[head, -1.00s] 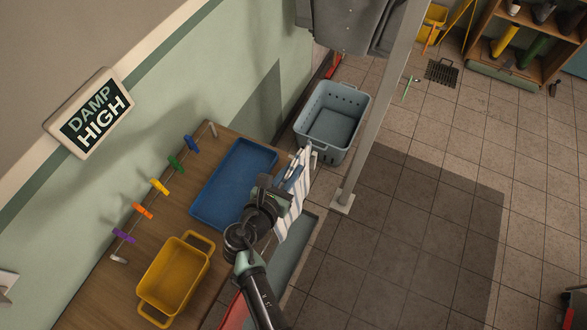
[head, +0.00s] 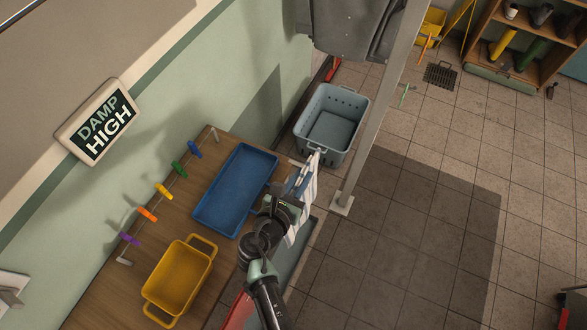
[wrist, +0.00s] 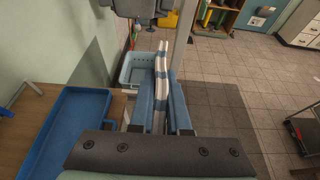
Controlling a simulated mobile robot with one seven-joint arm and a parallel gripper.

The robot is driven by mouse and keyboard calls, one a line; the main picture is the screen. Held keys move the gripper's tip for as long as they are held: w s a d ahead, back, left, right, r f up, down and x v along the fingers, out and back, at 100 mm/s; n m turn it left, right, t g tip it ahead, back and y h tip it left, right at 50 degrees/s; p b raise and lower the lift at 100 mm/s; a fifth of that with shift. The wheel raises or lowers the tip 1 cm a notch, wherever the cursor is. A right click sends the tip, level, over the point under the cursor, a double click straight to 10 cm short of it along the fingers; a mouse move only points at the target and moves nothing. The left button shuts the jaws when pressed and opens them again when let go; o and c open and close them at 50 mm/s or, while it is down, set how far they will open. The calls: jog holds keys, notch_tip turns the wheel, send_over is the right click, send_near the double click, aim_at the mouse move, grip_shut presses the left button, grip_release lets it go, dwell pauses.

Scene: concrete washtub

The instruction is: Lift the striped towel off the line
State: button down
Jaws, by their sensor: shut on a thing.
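The striped towel (head: 303,208) is white with blue-grey stripes and hangs at my gripper in the head view. My gripper (head: 298,180) is shut on it near its upper part. In the wrist view the towel (wrist: 161,75) stands as narrow folded layers between the two blue fingers of my gripper (wrist: 160,103). The arm hides part of the towel in the head view. I cannot tell whether the towel still touches the line.
A grey-blue basket (head: 356,110) stands on the floor just beyond the towel. A grey post (head: 372,125) rises to its right. A blue tray (head: 207,222) and a yellow tub (head: 150,297) sit on the wooden bench (head: 100,290), beside a row of colored pegs (head: 164,191). Tiled floor at right is largely clear.

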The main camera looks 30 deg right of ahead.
jog(key=s+d+p, duration=0.2)
jog(key=s+d, duration=0.5)
jog(key=s, duration=0.2)
jog(key=shift+p, duration=0.3)
dwell(0.8)
dwell(0.5)
